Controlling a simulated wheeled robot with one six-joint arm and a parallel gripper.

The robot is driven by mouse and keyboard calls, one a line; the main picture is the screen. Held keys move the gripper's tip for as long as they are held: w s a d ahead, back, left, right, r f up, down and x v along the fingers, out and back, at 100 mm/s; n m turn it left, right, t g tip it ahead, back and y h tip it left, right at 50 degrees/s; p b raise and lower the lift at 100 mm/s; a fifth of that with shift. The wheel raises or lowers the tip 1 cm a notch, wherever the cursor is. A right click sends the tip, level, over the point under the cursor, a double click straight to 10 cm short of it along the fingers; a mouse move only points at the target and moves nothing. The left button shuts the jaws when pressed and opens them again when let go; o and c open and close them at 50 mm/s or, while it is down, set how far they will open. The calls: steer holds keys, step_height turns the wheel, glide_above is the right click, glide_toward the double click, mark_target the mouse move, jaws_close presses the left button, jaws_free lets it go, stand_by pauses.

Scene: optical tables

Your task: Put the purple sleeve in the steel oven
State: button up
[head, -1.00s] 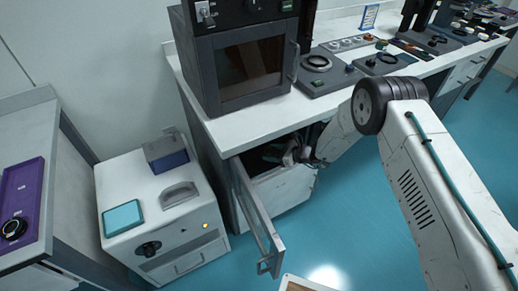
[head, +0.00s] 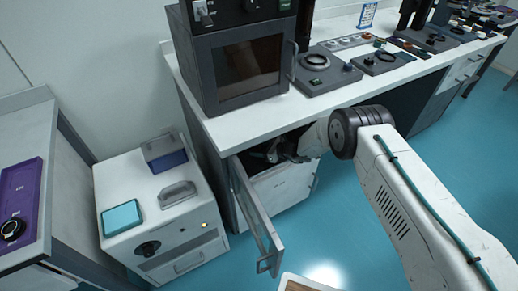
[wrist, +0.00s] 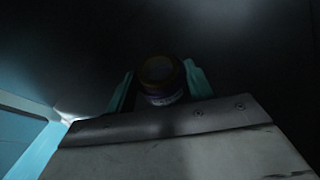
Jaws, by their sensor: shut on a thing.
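My gripper (head: 275,153) reaches into the shadowed opening of a low cabinet under the white bench. In the wrist view its two teal fingers (wrist: 158,82) are shut on a short, dark round piece (wrist: 160,72) with a purple tint, which looks like the purple sleeve. Dim light hides most of its detail. In the head view I cannot make the sleeve out. A dark grey steel oven (head: 202,70) with a dark window and an upright handle stands on the bench, its door shut.
The cabinet door (head: 255,215) hangs open toward the front. A white floor unit (head: 165,225) stands to its left. A purple panel (head: 20,190) with a black ring lies on the left counter. Boards and instruments fill the bench right of the oven.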

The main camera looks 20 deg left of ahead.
steer(key=shift+f, duration=0.15)
steer(key=o, duration=1.1)
steer(key=shift+d+r, duration=0.25)
steer(key=shift+r, duration=0.05)
steer(key=v, duration=1.1)
steer(key=shift+d, duration=0.2)
